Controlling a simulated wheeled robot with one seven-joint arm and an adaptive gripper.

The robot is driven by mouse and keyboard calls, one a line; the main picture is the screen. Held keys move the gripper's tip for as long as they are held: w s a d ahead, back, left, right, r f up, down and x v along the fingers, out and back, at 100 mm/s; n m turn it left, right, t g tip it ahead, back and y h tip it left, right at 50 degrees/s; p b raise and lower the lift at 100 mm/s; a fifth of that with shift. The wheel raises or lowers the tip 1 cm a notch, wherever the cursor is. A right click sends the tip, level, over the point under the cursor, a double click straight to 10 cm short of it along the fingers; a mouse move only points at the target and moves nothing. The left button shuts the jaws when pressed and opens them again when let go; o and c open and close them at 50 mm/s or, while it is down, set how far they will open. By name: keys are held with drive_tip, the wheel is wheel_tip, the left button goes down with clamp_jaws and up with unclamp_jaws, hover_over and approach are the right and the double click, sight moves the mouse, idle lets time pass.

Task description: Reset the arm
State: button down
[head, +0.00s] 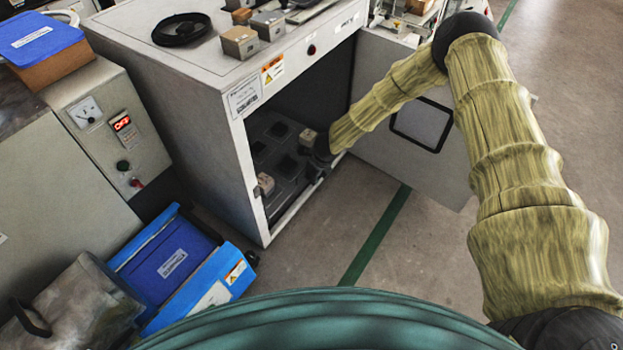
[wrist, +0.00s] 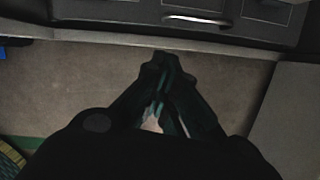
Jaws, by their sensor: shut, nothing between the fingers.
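My arm (head: 520,170) in its yellow-green sleeve rises on the right and bends down to the open test cabinet (head: 195,110). My gripper is at the cabinet's front opening in the head view, dark and hard to make out. In the wrist view my gripper (wrist: 164,64) is shut and empty, its fingertips close together. There it shows over the floor, just short of the cabinet's front sill (wrist: 150,37).
Inside the cabinet, a dark rack (head: 275,145) holds small blocks. The cabinet door (head: 415,125) stands open, close to my forearm. Blue bins (head: 175,265) stand at lower left. Floor (head: 430,250) with a green line is clear between the cabinet and me.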

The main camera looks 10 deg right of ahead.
drive_tip(key=shift+p+v, duration=0.45)
drive_tip(key=shift+v, duration=1.65)
drive_tip(key=s+f+n+g+h, duration=0.1)
drive_tip(key=s+f+n, duration=0.2)
drive_tip(key=s+n, duration=0.65)
drive_tip(key=s+f+n+g+h, duration=0.15)
drive_tip(key=s+n, duration=0.35)
drive_tip(key=s, duration=1)
drive_tip(key=s+d+r+n, duration=0.2)
drive_tip(key=s+r+n, duration=0.1)
drive_tip(key=s+n, duration=0.65)
drive_tip(key=s+d+r+n, duration=0.25)
drive_tip(key=s+n, duration=0.35)
drive_tip(key=s, duration=0.7)
wheel_tip(320, 180, up, 29)
drive_tip(key=p, duration=2.9)
drive_tip(key=shift+a+y, duration=0.4)
drive_tip(key=shift+y, duration=0.05)
